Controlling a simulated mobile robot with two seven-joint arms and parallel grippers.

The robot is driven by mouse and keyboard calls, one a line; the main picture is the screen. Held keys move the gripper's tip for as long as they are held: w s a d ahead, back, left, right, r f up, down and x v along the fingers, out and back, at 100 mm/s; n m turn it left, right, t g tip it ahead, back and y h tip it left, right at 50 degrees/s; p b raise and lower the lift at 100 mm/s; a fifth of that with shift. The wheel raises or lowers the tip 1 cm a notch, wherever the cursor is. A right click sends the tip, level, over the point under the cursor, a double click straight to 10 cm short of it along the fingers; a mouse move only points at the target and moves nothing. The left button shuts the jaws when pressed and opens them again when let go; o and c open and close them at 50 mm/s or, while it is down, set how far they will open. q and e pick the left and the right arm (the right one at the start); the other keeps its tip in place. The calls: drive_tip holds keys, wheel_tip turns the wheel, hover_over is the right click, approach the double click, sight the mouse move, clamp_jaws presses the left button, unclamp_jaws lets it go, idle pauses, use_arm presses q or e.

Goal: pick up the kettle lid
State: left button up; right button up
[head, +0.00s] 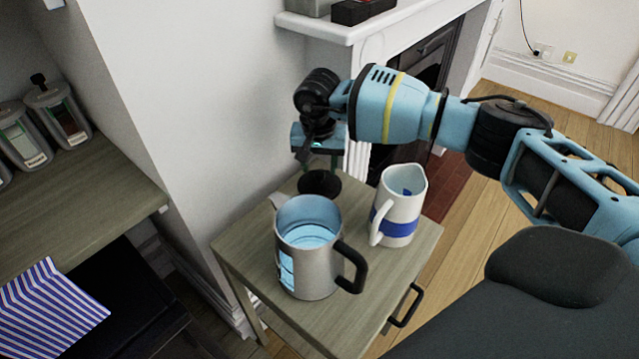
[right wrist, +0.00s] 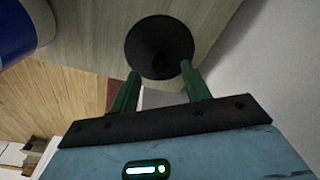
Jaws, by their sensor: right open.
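The kettle lid is a dark round disc (head: 320,184) lying on the small wooden table, behind the kettle. In the right wrist view the lid (right wrist: 160,47) shows just beyond the fingertips. My right gripper (head: 319,168) points down over the lid; its green fingers (right wrist: 161,72) are apart, with nothing seen held between them. I cannot tell whether the fingers touch the lid. The steel kettle (head: 298,262) stands upright and open-topped, its black handle to the right and bluish liquid inside. My left gripper is out of view.
A white jug with a blue band (head: 402,207) stands right of the lid, close to my right gripper. The table (head: 350,320) is small, with a wall behind it. Canisters (head: 58,115) stand on the left counter. A fireplace mantel (head: 330,28) is behind.

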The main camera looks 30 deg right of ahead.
sight(319, 174)
wheel_tip(319, 174, down, 3)
drive_tip(key=shift+w+d+f, duration=0.1)
drive_tip(key=shift+w+f, duration=0.05)
clamp_jaws()
drive_tip(key=shift+r, duration=0.25)
drive_tip(key=shift+r, duration=0.25)
drive_tip(key=r, duration=0.2)
drive_tip(key=shift+d+r, duration=0.25)
drive_tip(key=shift+r, duration=0.15)
drive_tip(key=s+d, duration=0.4)
drive_tip(key=d, duration=0.4)
drive_tip(key=s+d+b, duration=0.1)
drive_tip(key=s+d, duration=0.2)
drive_tip(key=d, duration=0.4)
drive_tip(key=shift+s+d, duration=0.4)
